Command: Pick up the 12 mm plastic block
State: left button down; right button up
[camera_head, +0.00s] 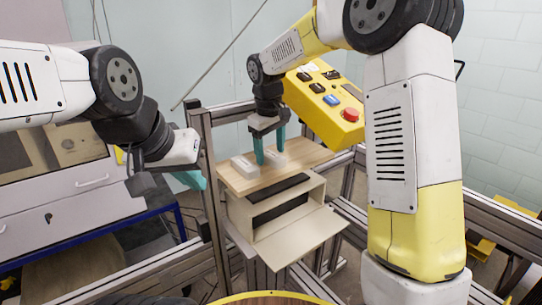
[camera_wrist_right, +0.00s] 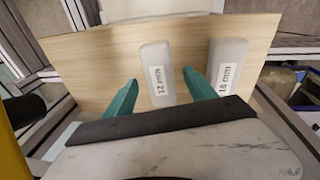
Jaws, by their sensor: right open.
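The 12 mm block (camera_wrist_right: 157,72) is a pale grey bar with a white "12 mm" label, lying on a wooden board. In the right wrist view it lies between the two teal fingers of my right gripper (camera_wrist_right: 160,77), which is open with a gap on either side. In the head view my right gripper (camera_head: 269,157) points down at the board, with a pale block (camera_head: 272,158) partly hidden by its fingers. I cannot tell how high the fingertips are above the board. My left gripper (camera_head: 190,180) is off to the left, away from the board; its opening is unclear.
A similar block labelled "18 mm" (camera_wrist_right: 228,65) lies close beside the right finger. The wooden board (camera_head: 312,153) tops a beige box with an open front flap (camera_head: 300,238). A yellow button box (camera_head: 325,110) and metal frame posts (camera_head: 207,150) stand close by.

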jog(key=shift+f, duration=0.1)
jog(key=shift+c, duration=0.3)
grip_shut()
